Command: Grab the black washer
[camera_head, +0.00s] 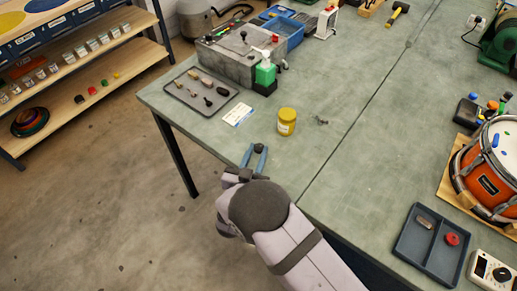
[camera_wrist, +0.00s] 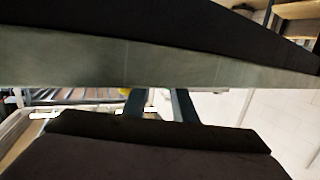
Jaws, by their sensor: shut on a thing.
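My gripper (camera_head: 255,155) is at the front left edge of the bench, with its two blue-grey fingers pointing away from me. A small dark round thing, seemingly the black washer (camera_head: 259,148), sits between the fingertips, and the fingers are shut on it. It is too small to make out a hole. In the wrist view the two fingers (camera_wrist: 160,104) stand apart and the washer cannot be made out between them.
A yellow jar (camera_head: 286,121) and a small metal part (camera_head: 322,120) stand beyond my gripper. An orange drum (camera_head: 483,180) and a divided tray (camera_head: 405,246) are right. Mid-bench is clear.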

